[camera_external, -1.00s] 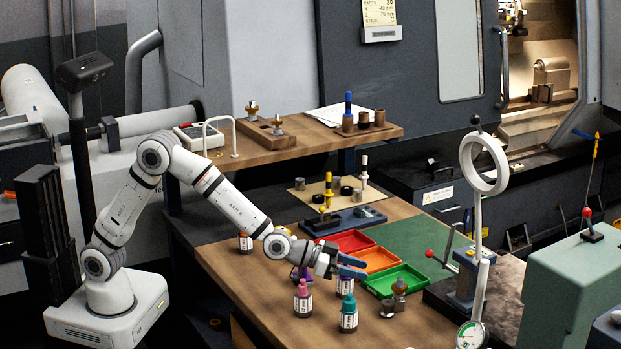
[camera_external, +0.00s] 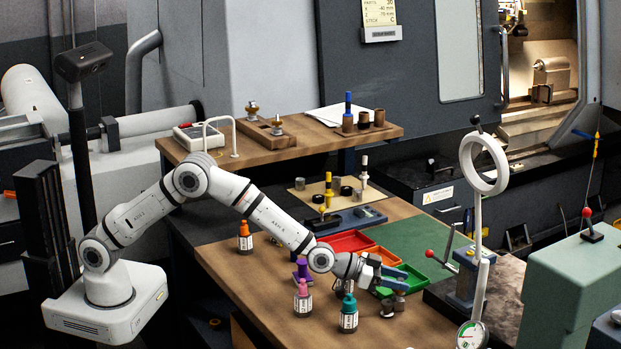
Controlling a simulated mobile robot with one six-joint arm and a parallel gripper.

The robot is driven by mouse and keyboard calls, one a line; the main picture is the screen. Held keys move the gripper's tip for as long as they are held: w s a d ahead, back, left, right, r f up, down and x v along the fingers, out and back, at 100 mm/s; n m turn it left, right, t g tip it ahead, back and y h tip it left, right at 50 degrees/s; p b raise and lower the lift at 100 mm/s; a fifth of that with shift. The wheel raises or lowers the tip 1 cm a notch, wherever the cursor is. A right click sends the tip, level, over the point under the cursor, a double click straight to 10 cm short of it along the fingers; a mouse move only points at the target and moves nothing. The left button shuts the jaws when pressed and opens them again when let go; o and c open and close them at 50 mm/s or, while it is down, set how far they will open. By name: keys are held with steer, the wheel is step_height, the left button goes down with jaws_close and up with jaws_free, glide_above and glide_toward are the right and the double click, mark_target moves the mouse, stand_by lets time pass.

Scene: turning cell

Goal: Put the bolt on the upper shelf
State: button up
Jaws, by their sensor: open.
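A small brass-and-grey metal piece (camera_external: 399,300), which looks like the bolt, stands on the right front of the wooden workbench, with a small grey part beside it. Its top is partly hidden by my gripper (camera_external: 401,279). My gripper has blue fingers, is open, and is low over the bench right at this piece. I cannot tell whether the fingers touch it or are around it. The upper shelf (camera_external: 318,142) is the raised wooden board behind the bench, at upper left of my gripper.
Bottles with orange (camera_external: 244,237), pink (camera_external: 303,299) and teal (camera_external: 348,313) tops stand on the bench. Red (camera_external: 345,242) and green (camera_external: 410,279) trays lie behind my gripper. The shelf holds a wooden block (camera_external: 266,133), cylinders and paper; clear board shows between them.

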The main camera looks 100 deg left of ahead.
steer(key=shift+w+f, duration=0.1)
steer(key=shift+w, duration=0.3)
steer(key=shift+c, duration=0.5)
jaws_close()
stand_by(0.7)
